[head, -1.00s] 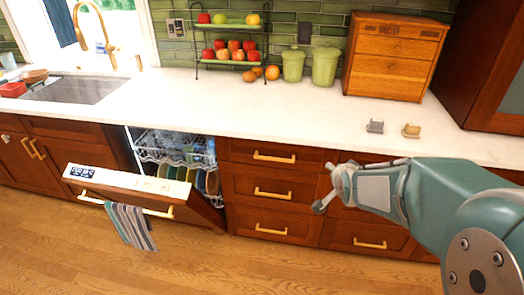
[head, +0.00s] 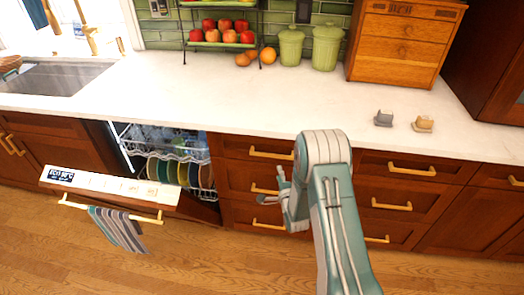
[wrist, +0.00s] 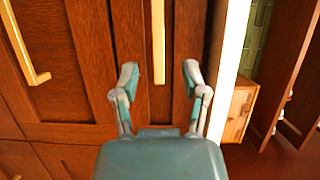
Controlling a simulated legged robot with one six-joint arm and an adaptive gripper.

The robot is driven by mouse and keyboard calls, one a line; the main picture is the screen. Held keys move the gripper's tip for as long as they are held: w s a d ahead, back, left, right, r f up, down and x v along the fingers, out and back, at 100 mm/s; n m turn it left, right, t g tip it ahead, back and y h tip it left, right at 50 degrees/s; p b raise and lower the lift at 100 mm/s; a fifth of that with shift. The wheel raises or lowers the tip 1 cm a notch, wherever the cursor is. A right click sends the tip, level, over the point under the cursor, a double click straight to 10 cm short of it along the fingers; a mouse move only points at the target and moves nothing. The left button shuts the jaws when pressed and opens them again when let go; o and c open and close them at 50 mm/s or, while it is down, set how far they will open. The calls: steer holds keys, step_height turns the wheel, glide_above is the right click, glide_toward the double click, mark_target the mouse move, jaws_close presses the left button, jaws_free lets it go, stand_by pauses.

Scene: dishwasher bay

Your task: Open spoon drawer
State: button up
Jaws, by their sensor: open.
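The drawer stack right of the dishwasher has a top drawer (head: 235,146) with a gold bar handle (head: 270,153), all shut. No label shows which drawer holds spoons. My gripper (head: 272,187) is in front of this stack in the head view, partly hidden by my arm. In the wrist view, my gripper (wrist: 161,76) is open and empty. The top drawer's handle (wrist: 158,40) runs up the picture, with its near end lined up between the two fingertips. I cannot tell how far the fingers are from it. The handle of the drawer below (wrist: 22,48) is at the left.
The dishwasher door (head: 110,185) hangs partly open at the left, with a striped towel (head: 118,230) on it. The white countertop (head: 190,95) overhangs the drawers. A wooden box (head: 405,45) and two small objects (head: 403,120) stand on it. The floor (head: 215,265) is clear.

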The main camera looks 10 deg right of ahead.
mark_target(272, 156)
steer(key=w, duration=0.7)
steer(key=w+a, duration=0.1)
steer(key=w, duration=0.2)
steer(key=shift+w+f, duration=0.3)
steer(key=shift+w, duration=0.1)
jaws_close()
